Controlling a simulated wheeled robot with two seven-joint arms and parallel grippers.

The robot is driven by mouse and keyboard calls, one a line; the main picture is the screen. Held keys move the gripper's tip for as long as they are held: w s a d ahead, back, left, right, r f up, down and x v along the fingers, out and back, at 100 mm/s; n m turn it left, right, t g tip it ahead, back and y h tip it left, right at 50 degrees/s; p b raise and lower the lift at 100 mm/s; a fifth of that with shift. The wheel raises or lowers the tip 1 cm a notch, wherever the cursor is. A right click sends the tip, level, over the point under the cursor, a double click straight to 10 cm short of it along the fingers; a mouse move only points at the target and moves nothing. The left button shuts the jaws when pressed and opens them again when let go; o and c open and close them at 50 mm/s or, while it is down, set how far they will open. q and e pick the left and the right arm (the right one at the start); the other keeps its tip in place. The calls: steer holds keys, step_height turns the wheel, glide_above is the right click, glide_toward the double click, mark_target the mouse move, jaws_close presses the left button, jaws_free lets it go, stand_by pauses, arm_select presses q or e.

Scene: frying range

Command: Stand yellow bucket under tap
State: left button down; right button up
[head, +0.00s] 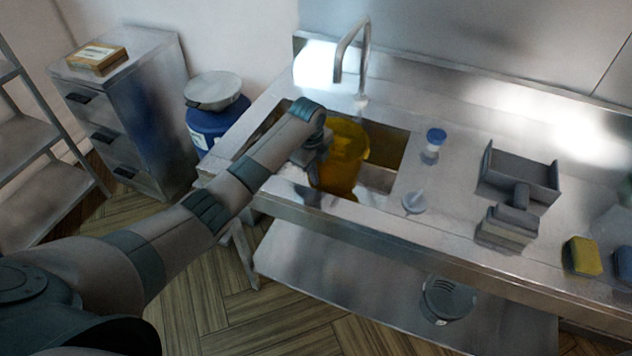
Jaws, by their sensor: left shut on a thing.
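The yellow bucket (347,154) is at the sink basin (388,147) in the metal counter, in the middle of the head view. It looks upright, and its lower part is hidden by the basin's front edge and my gripper. The tap (363,62) stands behind the basin, and its spout end hangs just behind and above the bucket. My left gripper (318,168) is shut on the bucket at its left front side. The fingertips are partly hidden by the wrist. My right gripper is not in view.
On the counter right of the sink are a blue-capped jar (433,146), a small white funnel-like thing (414,202), a grey metal holder (519,175) and a yellow sponge (582,256). A blue drum (207,122) and a drawer cabinet (137,110) stand left.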

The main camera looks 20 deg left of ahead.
arm_select(q)
steer(key=shift+f+p, duration=0.5)
steer(key=shift+f, duration=1.95)
steer(key=c, duration=1.9)
jaws_free()
steer(key=shift+r, duration=0.1)
